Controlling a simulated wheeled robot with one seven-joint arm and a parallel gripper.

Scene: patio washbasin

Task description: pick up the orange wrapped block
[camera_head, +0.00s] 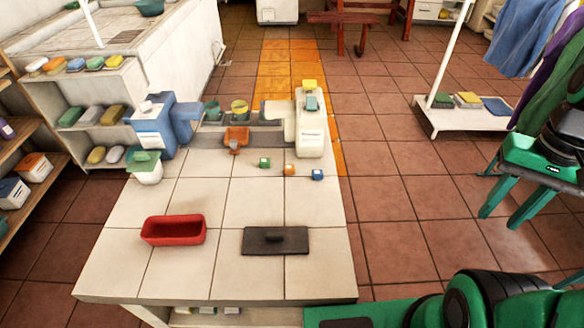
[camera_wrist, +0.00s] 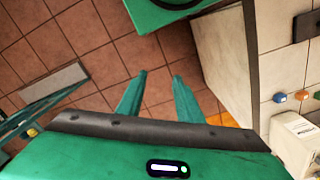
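The orange wrapped block (camera_head: 290,169) is a small orange cube with a pale mark. It sits on the tiled counter (camera_head: 255,205) between a green block (camera_head: 264,162) and a blue block (camera_head: 317,174). My gripper (camera_head: 500,220) is off the counter to the right, over the floor. Its two green fingers (camera_wrist: 160,76) are apart with nothing between them.
A red tray (camera_head: 173,230) and a dark slab with a handle (camera_head: 275,240) lie at the counter's front. A white dispenser (camera_head: 310,130) stands just behind the blocks. An orange scoop-like item (camera_head: 236,138) lies behind left. A low white stand (camera_head: 465,115) is on the floor.

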